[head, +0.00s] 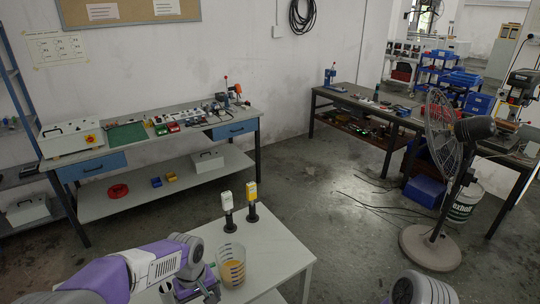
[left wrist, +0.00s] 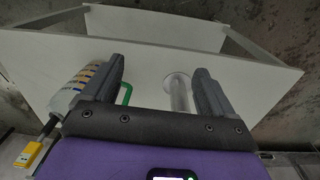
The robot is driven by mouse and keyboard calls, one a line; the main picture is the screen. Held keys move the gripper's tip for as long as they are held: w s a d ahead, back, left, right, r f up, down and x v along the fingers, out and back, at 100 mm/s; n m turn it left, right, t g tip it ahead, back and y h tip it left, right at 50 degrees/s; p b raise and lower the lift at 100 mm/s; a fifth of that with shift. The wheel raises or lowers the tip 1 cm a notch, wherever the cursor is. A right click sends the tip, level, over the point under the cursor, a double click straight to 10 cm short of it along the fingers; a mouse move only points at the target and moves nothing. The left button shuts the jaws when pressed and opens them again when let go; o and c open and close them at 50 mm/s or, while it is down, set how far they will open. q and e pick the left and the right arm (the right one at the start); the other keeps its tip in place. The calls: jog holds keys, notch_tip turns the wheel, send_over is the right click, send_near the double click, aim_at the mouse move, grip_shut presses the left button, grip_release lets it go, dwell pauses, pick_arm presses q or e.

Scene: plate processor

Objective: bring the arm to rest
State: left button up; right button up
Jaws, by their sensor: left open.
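My left gripper (head: 203,284) is low over the front of the white table (head: 275,248), at the end of the purple and white arm from the left. In the left wrist view its two dark fingers (left wrist: 160,70) are apart. A pale see-through cylinder (left wrist: 178,92) shows between them, its lower part hidden by the gripper; I cannot tell how far below the fingers it is. A clear striped beaker with orange liquid (head: 232,270) stands just right of the gripper in the head view; it also shows left of the fingers in the wrist view (left wrist: 72,88). My right gripper is out of view.
A white and green handheld device (head: 227,202) and a white and yellow one (head: 252,193) stand on black holders behind the beaker. A green curved part (left wrist: 126,93) shows beside the left finger. A workbench (head: 160,140) and a fan (head: 441,135) stand farther back, with open floor between.

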pick_arm(q)
notch_tip(320, 180, down, 9)
jog(key=w+d+m+h, duration=0.1)
jog(key=d, duration=0.1)
jog(key=s+d+f+m+h, duration=0.1)
jog(key=s+d+f, duration=0.2)
jog(key=s+f, duration=0.5)
jog(key=s+d+f+m+h, duration=0.1)
jog(key=s+d+f+h, duration=0.1)
jog(key=s+f, duration=0.6)
jog(key=shift+d+f+m+t, duration=0.3)
jog(key=shift+d+f, duration=0.5)
jog(key=shift+d, duration=0.1)
